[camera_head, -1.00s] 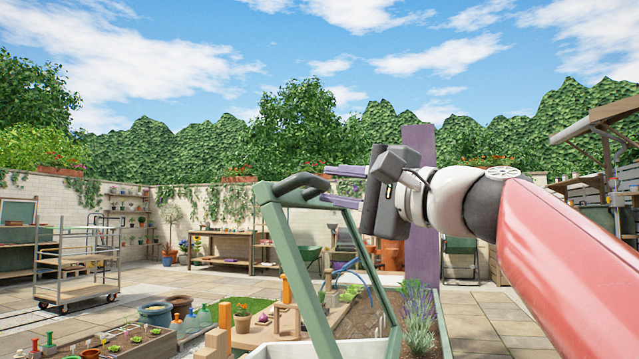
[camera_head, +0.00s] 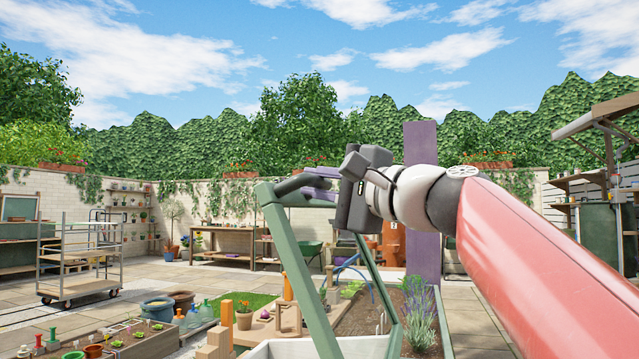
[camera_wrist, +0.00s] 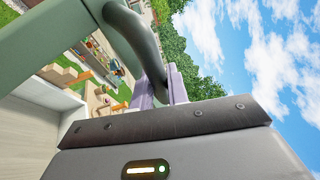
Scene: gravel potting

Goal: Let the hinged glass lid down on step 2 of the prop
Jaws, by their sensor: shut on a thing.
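The hinged lid (camera_head: 302,262) has a green frame and stands raised and steeply tilted in the head view. Its dark curved handle (camera_head: 291,185) is on the top rail and also shows in the wrist view (camera_wrist: 137,45). My gripper (camera_head: 318,184) is shut on the handle, its purple fingers on either side of the bar. A stepped pale wooden piece (camera_head: 214,345), perhaps the prop, stands at the lower left of the lid; it seems to show in the wrist view (camera_wrist: 62,76). I cannot see it touching the lid.
A white box rim (camera_head: 300,349) lies below the lid. A purple post (camera_head: 422,150) stands behind my gripper. A lavender plant (camera_head: 418,318) grows at the right. A planter (camera_head: 140,345) and a trolley (camera_head: 75,285) are at the left. Open paving (camera_head: 490,325) lies at the right.

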